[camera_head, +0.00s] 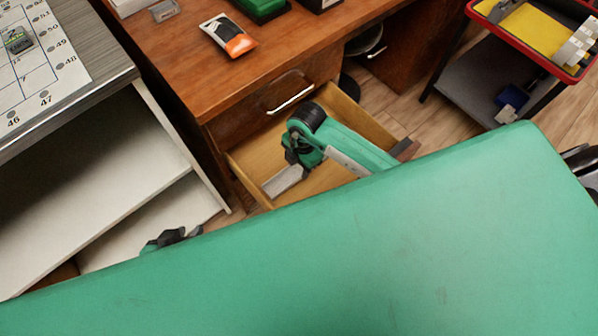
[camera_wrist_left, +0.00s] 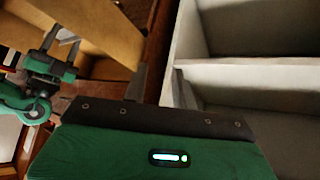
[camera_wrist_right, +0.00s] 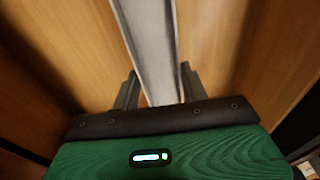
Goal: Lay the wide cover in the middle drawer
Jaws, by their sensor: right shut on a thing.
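The wide cover (camera_head: 285,180) is a grey strip held low inside the open wooden drawer (camera_head: 242,170) of the desk. My right gripper (camera_head: 292,165) is shut on it. In the right wrist view the cover (camera_wrist_right: 150,45) runs away from between the fingers (camera_wrist_right: 158,88) as a grey channel, with the drawer's wood on both sides. Whether it touches the drawer floor I cannot tell. My left gripper (camera_head: 175,238) is partly hidden at the lower left; in the left wrist view its fingers (camera_wrist_left: 160,88) are apart and empty.
A closed drawer front with a metal handle (camera_head: 290,97) is above the open drawer. White shelves (camera_head: 110,180) stand to the left. A red-rimmed tray (camera_head: 530,55) on a cart is at the upper right. An orange and black package (camera_head: 228,35) lies on the desktop.

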